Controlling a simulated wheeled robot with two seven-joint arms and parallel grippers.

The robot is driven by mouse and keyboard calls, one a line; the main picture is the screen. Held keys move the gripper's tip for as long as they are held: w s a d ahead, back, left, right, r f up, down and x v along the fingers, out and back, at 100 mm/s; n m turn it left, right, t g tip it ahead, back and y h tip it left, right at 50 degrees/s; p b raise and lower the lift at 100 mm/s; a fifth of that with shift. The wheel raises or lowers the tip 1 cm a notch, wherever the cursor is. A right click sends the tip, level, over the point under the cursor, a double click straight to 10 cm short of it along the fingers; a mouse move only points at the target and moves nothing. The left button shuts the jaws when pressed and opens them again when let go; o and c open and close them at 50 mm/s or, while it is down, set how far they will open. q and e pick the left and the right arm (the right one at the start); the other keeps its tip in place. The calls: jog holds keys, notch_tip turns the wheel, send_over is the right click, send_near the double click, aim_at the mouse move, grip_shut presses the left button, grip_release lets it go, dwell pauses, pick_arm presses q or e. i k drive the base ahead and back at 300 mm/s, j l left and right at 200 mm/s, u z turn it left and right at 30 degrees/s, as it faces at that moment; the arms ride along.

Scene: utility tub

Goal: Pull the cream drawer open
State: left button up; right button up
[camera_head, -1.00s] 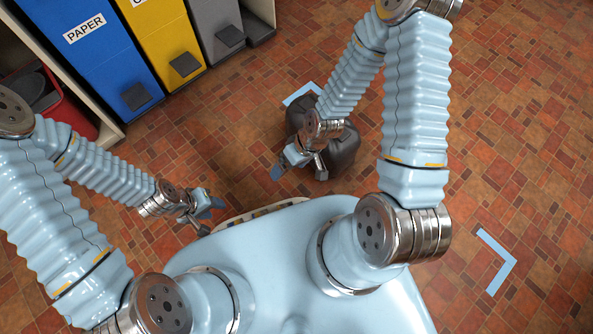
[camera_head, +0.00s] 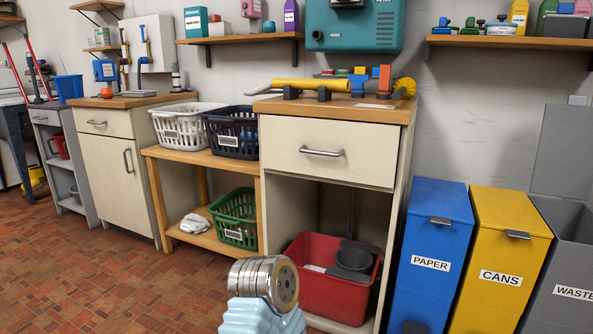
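A cream drawer (camera_head: 285,140) sits under the wooden top of the tall cabinet, right of centre. Its silver bar handle (camera_head: 322,152) is level on the front, and the drawer looks closed. A second cream drawer (camera_head: 115,122), also looking closed, is in the cabinet at the left. It has a smaller bar handle (camera_head: 96,122). A joint of one of my arms shows at the bottom centre, in front of the tall cabinet. Neither of my grippers is in view.
Below the right drawer, an open bay holds a red tub (camera_head: 325,295). Blue (camera_head: 437,225) and yellow (camera_head: 508,240) bins stand to its right. White (camera_head: 183,128) and dark (camera_head: 232,135) baskets stand on the wooden bench to its left. The tiled floor at left front is clear.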

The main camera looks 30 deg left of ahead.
aim_at(356, 151)
jog(key=u, duration=1)
